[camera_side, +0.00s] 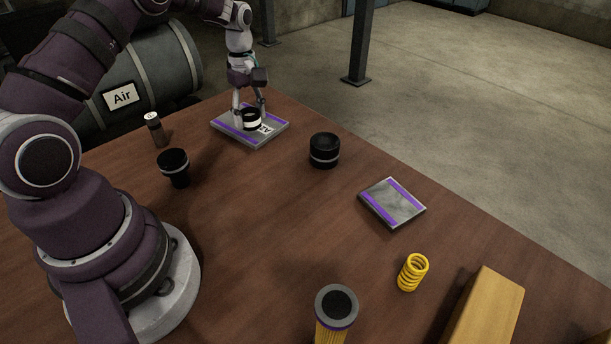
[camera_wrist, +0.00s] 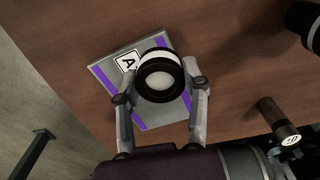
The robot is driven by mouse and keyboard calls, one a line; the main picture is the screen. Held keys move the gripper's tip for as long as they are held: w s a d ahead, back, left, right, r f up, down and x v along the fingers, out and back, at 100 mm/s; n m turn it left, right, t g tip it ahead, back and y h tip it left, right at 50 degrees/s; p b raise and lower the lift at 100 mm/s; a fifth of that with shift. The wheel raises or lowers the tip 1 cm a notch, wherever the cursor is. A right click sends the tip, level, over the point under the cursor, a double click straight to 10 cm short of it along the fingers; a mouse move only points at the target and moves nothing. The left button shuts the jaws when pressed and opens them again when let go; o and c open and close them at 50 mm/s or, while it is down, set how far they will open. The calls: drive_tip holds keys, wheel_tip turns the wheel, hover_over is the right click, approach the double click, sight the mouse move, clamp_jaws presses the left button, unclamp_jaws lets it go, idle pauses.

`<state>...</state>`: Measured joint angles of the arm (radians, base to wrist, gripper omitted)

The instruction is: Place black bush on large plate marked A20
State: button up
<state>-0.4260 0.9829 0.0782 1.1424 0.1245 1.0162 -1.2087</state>
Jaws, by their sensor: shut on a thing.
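The black bush (camera_side: 251,119) is a short black ring with a white band, at the back of the table in the side view. My gripper (camera_side: 249,108) is shut on it, one finger on each side. In the wrist view the bush (camera_wrist: 160,80) sits between my fingers (camera_wrist: 160,88), its opening facing the camera. The large plate (camera_side: 272,134) is grey with purple stripes and carries a white label, only partly readable. In the wrist view the plate (camera_wrist: 107,72) lies directly under the bush. I cannot tell whether the bush touches the plate.
A black cylinder (camera_side: 324,150) stands right of the plate. A black stepped part (camera_side: 174,168) and a small dark cylinder (camera_side: 154,128) stand to the left. Nearer are a smaller striped plate (camera_side: 393,203), yellow spring (camera_side: 413,272), filter (camera_side: 336,312) and wooden block (camera_side: 486,312). The table's middle is clear.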

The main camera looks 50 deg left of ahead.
sight(252, 128)
drive_tip(key=shift+f, duration=1.6)
drive_tip(key=shift+f, duration=0.1)
drive_tip(key=o, duration=1.2)
wheel_tip(252, 128, up, 12)
drive_tip(key=s+d+r+m+t, duration=0.1)
drive_tip(key=d+r+m, duration=0.3)
drive_tip(key=d+r, duration=0.15)
drive_tip(key=s+d+m+t, duration=0.1)
drive_tip(key=s+d+m, duration=0.2)
drive_tip(key=s+m, duration=0.1)
drive_tip(key=s+d+r+m+t, duration=0.1)
drive_tip(key=s+d+m+t, duration=0.1)
drive_tip(key=s+m, duration=0.3)
drive_tip(key=s+d+m+t, duration=0.1)
drive_tip(key=s+d+m, duration=0.3)
drive_tip(key=m, duration=0.1)
drive_tip(key=shift+s+d+r+t, duration=0.2)
drive_tip(key=shift+d+r+t, duration=0.05)
drive_tip(key=shift+r+t, duration=0.1)
